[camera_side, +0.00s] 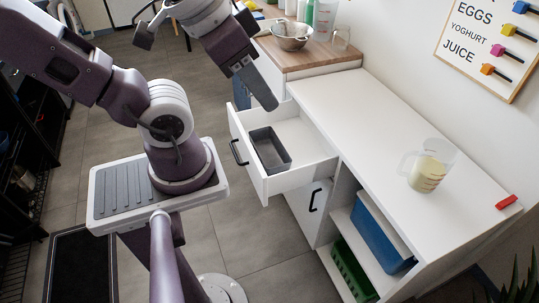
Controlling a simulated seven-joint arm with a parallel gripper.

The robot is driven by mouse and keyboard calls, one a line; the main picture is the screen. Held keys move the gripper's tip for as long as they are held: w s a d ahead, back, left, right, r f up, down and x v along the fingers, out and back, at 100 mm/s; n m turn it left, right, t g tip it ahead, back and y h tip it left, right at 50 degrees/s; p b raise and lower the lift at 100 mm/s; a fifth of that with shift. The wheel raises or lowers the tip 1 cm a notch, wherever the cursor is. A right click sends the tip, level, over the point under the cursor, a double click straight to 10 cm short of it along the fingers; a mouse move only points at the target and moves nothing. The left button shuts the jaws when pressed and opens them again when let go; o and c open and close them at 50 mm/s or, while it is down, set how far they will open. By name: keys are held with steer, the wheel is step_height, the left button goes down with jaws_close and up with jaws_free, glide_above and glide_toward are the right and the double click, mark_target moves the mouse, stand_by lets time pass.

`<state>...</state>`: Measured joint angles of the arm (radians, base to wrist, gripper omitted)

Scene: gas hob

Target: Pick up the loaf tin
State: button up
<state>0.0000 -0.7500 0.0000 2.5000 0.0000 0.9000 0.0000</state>
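The loaf tin (270,149) is a dark grey, rectangular, open-topped tin. It sits upright inside the open white drawer (308,178), near the drawer's front panel, and looks empty. My gripper (268,102) hangs above and behind the drawer in the picture, its dark grey tapered end pointing down to the right. The gripper appears apart from the tin, with a gap between them. Its two fingers cannot be told apart from this angle, so its opening is unclear. Nothing shows held in it.
The white counter (350,100) beside the drawer bears a measuring jug (428,167) and a red item (506,202). The drawer's black handle (238,153) sticks out. Blue (380,235) and green (350,270) bins sit below.

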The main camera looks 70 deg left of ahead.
steer(key=w+a+f+n+g, duration=0.2)
steer(key=w+a+n, duration=0.35)
steer(key=w, duration=0.65)
steer(key=n+g, duration=0.4)
steer(key=n, duration=0.9)
glide_above(281, 144)
step_height(281, 144, down, 36)
steer(key=f, duration=0.1)
steer(key=shift+m, duration=0.25)
step_height(281, 144, down, 6)
steer(key=shift+a+f, duration=0.1)
steer(key=shift+a, duration=0.05)
steer(key=shift+f, duration=0.2)
jaws_close()
